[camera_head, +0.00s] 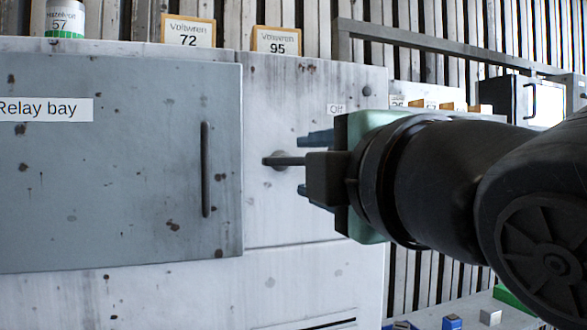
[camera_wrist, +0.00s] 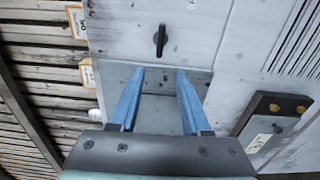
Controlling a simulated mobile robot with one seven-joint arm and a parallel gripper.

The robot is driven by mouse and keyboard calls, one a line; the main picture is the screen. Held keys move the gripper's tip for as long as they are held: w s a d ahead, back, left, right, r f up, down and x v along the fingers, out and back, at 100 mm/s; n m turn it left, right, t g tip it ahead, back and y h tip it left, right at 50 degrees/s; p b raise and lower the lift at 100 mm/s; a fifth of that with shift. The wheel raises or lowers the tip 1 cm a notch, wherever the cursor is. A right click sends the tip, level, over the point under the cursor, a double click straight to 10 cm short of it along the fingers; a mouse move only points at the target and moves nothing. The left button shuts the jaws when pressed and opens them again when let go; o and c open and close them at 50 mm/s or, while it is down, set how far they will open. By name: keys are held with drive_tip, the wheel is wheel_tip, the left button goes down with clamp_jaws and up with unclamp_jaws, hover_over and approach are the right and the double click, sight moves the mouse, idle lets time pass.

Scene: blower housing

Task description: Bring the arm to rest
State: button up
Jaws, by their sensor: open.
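My gripper (camera_head: 303,165) is at the centre right of the head view, in front of a pale, stained cabinet (camera_head: 300,215). In the wrist view my gripper (camera_wrist: 160,72) shows two blue fingers spread apart, with nothing held between them. A dark knob (camera_head: 280,161) with a horizontal bar is on the cabinet front, just left of the fingers in the head view. In the wrist view the knob (camera_wrist: 161,40) stands beyond the fingertips, with a visible gap.
A closed grey door (camera_head: 110,160) labelled "Relay bay", with a dark handle (camera_head: 206,170), is at left. Tags 72 (camera_head: 188,32) and 95 (camera_head: 276,41) and a labelled can (camera_head: 65,18) are on top. A dark box with yellow knobs (camera_wrist: 270,117) is at right in the wrist view.

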drive_tip(key=s+a+r+m+t+h, duration=0.1)
drive_tip(key=s+m+t+h, duration=0.4)
drive_tip(key=m, duration=1.6)
drive_tip(key=s+a+t, duration=0.1)
drive_tip(key=s+t, duration=0.4)
drive_tip(key=shift+s+a+r+m+h, duration=0.25)
drive_tip(key=shift+a+r+m+h, duration=0.05)
drive_tip(key=shift+a, duration=0.1)
